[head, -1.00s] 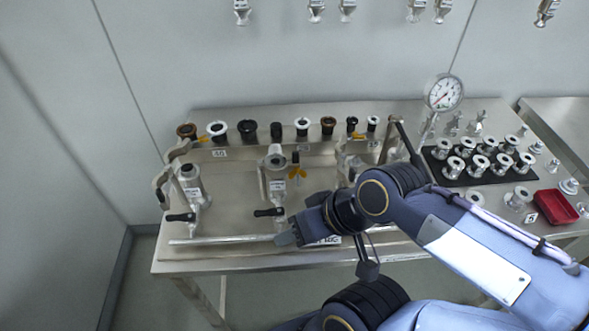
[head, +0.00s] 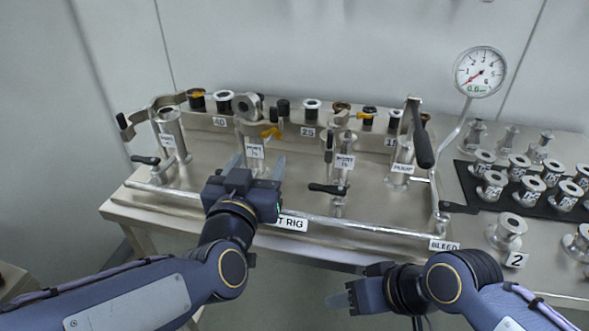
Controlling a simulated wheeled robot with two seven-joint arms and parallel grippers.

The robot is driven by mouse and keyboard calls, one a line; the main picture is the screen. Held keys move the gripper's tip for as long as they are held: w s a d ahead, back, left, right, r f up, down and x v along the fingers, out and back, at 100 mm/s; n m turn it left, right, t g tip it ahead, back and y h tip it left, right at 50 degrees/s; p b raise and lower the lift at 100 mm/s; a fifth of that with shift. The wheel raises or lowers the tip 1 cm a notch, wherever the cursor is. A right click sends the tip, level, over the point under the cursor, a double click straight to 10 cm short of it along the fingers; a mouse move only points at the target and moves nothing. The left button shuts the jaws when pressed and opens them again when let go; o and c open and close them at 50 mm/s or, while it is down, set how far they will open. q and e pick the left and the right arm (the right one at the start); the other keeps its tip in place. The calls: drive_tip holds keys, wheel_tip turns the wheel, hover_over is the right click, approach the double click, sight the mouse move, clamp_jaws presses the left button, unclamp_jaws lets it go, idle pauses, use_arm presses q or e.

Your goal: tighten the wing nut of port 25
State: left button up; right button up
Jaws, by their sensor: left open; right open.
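The port whose small label looks like port 25 (head: 255,153) is a steel post in the middle left of the rig, with a ring-shaped fitting (head: 247,104) on top. A yellow-orange wing nut (head: 271,132) sticks out to the right just below that fitting. My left gripper (head: 255,163) is open, its two fingers pointing up on either side of the post's lower part in the picture, below the wing nut. I cannot tell whether they touch the post. My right gripper (head: 345,300) is open and empty in front of the bench edge, at lower right.
Other ports stand left (head: 173,135) and right (head: 342,160), with black-handled valves (head: 327,188). A rail (head: 310,221) runs along the front. Behind is a rack of caps and rings. A gauge (head: 480,72) and a black mat of fittings (head: 470,178) are at right.

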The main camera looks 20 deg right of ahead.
sight(268, 143)
use_arm(q)
drive_tip(key=x, duration=0.7)
drive_tip(key=shift+w+d+r, duration=0.1)
drive_tip(key=shift+w+d, duration=0.2)
drive_tip(key=c, duration=1)
